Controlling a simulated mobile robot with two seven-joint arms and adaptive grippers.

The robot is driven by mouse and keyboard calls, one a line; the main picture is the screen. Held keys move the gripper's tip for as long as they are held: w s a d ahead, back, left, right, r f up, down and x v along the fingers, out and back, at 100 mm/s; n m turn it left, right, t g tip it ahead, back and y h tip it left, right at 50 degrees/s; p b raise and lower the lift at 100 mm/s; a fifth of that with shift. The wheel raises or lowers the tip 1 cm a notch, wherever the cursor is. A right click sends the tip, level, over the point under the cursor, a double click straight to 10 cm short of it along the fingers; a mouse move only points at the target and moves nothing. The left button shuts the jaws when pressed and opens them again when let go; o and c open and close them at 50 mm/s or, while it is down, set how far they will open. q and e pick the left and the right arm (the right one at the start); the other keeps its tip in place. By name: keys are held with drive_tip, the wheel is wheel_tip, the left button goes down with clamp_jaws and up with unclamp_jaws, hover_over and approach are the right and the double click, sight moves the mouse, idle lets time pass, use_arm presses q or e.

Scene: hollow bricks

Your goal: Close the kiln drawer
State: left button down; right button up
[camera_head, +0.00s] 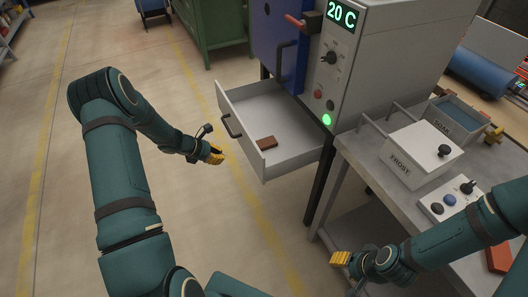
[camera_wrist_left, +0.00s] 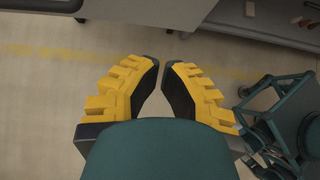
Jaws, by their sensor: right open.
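The grey kiln drawer (camera_head: 285,112) is pulled out from the kiln (camera_head: 380,70) in the head view. Its front panel faces left and carries a dark bar handle (camera_head: 229,126). A brown brick (camera_head: 266,143) lies inside on the drawer floor. My left gripper (camera_head: 216,153) is in front of the drawer, just left of and below the handle, apart from it. In the left wrist view its yellow fingers (camera_wrist_left: 161,75) lean together, with a narrow empty gap between the tips. My right gripper (camera_head: 340,259) is open and empty, low beside the bench.
A red-brown brick (camera_head: 499,256) lies at lower right. A green cabinet (camera_head: 212,22) stands behind.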

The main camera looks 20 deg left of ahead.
use_arm(q)
drive_tip(key=b, duration=0.2)
approach(253, 158)
wheel_tip(253, 158, down, 4)
drive_tip(key=w+d, duration=0.2)
drive_tip(key=shift+w+d+f, duration=0.1)
drive_tip(key=shift+w+d, duration=0.05)
drive_tip(key=shift+w, duration=0.1)
drive_tip(key=shift+w+d, duration=0.3)
drive_tip(key=shift+w, duration=0.05)
use_arm(e)
drive_tip(key=shift+w+d+f, duration=0.1)
drive_tip(key=shift+w+f, duration=0.1)
drive_tip(key=shift+f, duration=0.9)
